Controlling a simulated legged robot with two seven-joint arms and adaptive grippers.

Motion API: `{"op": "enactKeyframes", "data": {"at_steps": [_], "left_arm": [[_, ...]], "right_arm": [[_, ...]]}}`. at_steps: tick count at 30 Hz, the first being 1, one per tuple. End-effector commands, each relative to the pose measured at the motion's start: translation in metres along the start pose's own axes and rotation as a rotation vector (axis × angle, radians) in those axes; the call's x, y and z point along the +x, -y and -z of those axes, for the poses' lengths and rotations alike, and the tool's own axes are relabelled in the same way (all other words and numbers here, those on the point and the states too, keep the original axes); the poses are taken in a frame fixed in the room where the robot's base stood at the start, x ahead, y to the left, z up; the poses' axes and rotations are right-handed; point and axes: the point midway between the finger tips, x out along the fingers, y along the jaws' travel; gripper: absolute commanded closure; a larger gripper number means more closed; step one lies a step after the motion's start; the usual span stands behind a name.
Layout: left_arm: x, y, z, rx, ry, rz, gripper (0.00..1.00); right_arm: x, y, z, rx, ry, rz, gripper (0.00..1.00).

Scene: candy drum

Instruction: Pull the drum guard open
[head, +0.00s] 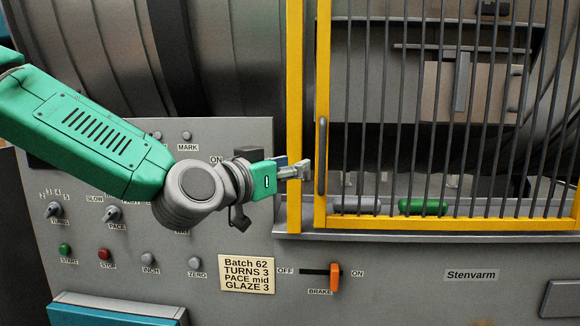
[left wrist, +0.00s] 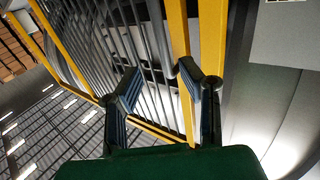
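The drum guard (head: 446,224) is a yellow frame with dark vertical bars, standing across the opening at the right of the head view. Its upright grey handle (head: 321,156) is on the frame's left edge. My left gripper (head: 303,170) is in front of the yellow post (head: 294,80), just left of the handle. In the left wrist view, the two fingers of the gripper (left wrist: 157,76) are apart, with the guard's yellow edge (left wrist: 178,30) beyond them. My right gripper is not in view.
A control panel (head: 215,285) with knobs, buttons and labels lies below and left of the gripper. An orange brake lever (head: 335,277) is at ON. A green roller-like piece (head: 423,207) lies behind the bars. A teal box (head: 115,312) is at lower left.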

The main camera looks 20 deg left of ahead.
Motion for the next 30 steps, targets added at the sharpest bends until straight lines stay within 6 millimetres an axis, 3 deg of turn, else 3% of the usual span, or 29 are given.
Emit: {"op": "enactKeyframes", "data": {"at_steps": [9,10,12,15,20,30], "left_arm": [[-0.003,-0.003,0.000,0.002,0.001,-0.001,0.66],[-0.003,-0.003,0.000,0.002,0.001,-0.001,0.73],[-0.003,-0.002,0.000,-0.007,0.000,0.000,0.97],[-0.002,0.004,-0.004,-0.074,-0.009,-0.002,1.00],[0.002,0.025,-0.019,-0.350,-0.043,-0.022,1.00],[0.001,0.068,-0.069,-1.115,-0.056,-0.145,1.00]], "right_arm": [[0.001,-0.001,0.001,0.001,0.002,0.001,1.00],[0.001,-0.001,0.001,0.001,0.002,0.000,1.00],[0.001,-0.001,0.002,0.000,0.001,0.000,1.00],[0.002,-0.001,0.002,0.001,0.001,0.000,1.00],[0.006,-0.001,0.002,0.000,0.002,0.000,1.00],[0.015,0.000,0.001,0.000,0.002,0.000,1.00]]}}
